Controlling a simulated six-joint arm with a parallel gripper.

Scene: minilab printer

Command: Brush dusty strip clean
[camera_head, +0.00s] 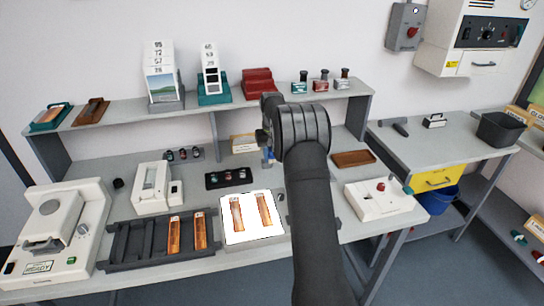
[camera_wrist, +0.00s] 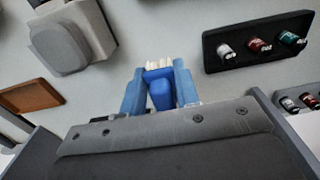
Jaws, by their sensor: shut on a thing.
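My gripper (camera_wrist: 160,88) is shut on a blue brush (camera_wrist: 161,92) with pale bristles, which shows between the blue fingers in the wrist view. In the head view, my gripper (camera_head: 267,150) is above the back of the bench, behind the lit white panel (camera_head: 233,236); my arm hides much of it. Two orange-brown film strips lie on the panel, a left one (camera_head: 237,213) and a right one (camera_head: 264,209). Two more strips (camera_head: 174,236) (camera_head: 200,232) lie in the dark slotted tray (camera_head: 125,246). I cannot tell which strip is dusty. The brush is apart from the strips.
A black tray of small canisters (camera_head: 229,178) stands behind the panel. A white device (camera_head: 151,187) stands to its left, a white box with a red knob (camera_head: 382,198) to its right. A wooden tray (camera_head: 353,159) lies behind that box. A shelf (camera_head: 230,107) runs above the bench.

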